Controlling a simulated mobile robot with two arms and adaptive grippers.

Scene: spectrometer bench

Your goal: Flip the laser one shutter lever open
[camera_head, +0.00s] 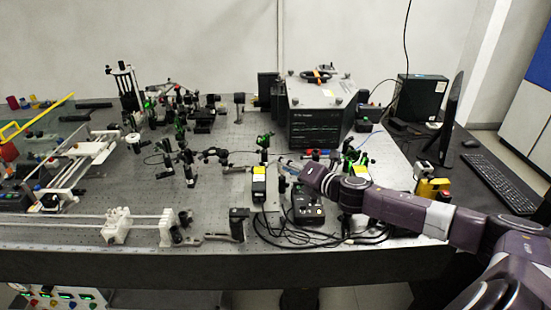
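My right arm comes in from the right, and its gripper (285,164) points left over the bench, next to a small black box with a yellow label (258,182). The box stands on a light plate and may be laser one; no lettering can be read. The shutter lever is too small to make out. The gripper tips are tiny here, so I cannot tell whether they are open or touch anything. A similar yellow-topped part (360,172) shows behind my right forearm. My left gripper is not in view.
A black control box (307,212) with loose cables lies below my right wrist. A large grey-topped instrument (318,112) stands behind it. Optics mounts (187,165) crowd the perforated bench to the left. A monitor (453,105) and keyboard (498,180) are at right.

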